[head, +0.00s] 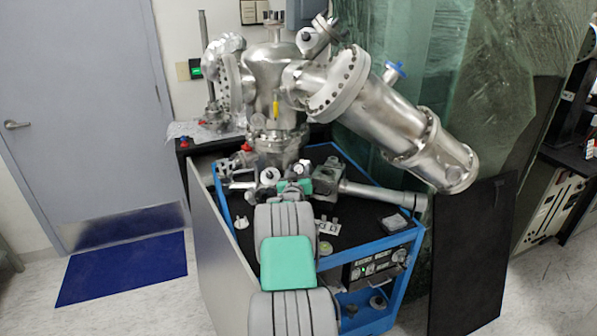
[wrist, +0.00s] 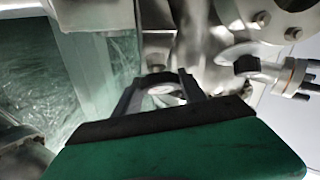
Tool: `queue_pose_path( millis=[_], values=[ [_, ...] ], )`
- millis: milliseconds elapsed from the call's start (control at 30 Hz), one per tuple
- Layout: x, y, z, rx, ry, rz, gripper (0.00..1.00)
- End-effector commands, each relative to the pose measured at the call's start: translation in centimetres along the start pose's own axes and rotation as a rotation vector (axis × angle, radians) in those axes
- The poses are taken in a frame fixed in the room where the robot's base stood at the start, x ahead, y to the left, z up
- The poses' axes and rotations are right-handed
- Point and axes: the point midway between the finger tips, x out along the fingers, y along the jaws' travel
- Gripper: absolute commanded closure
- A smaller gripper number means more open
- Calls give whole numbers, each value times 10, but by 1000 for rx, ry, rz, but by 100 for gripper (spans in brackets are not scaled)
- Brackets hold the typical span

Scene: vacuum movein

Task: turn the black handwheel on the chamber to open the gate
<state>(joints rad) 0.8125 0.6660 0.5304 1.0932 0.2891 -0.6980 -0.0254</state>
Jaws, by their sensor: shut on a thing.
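The steel chamber (head: 275,85) stands on a blue-framed cart, with a wide flanged cylinder (head: 385,122) slanting down to the right. In the wrist view, the two dark fingers of my gripper (wrist: 163,84) reach forward past its green body. They are shut on a small dark part with a pale, rounded middle (wrist: 164,91), which appears to be the black handwheel. Its rim is mostly hidden by the fingers. In the head view, my green and grey arm reaches up over the cart to the chamber's base. The fingertips and handwheel cannot be made out there.
A black knob on a metal stem (wrist: 247,64) sits right of my fingers. A metal tube (head: 380,193) crosses the blue cart (head: 400,262) to the right of my arm. A black panel (head: 475,255) stands at right. Floor by the blue mat (head: 125,268) is clear.

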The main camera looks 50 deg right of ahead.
Motion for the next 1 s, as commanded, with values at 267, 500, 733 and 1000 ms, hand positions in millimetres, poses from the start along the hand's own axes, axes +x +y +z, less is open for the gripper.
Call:
queue_pose_path(
  millis=[267, 500, 733, 1000],
  values=[
    [-1, -2, 0, -1, 0, -3, 92],
    [0, -1, 0, -34, 2, -39, 92],
    [0, 1, 2, -126, 4, -135, 92],
    [0, 0, 4, -260, 5, -272, 92]
  ],
)
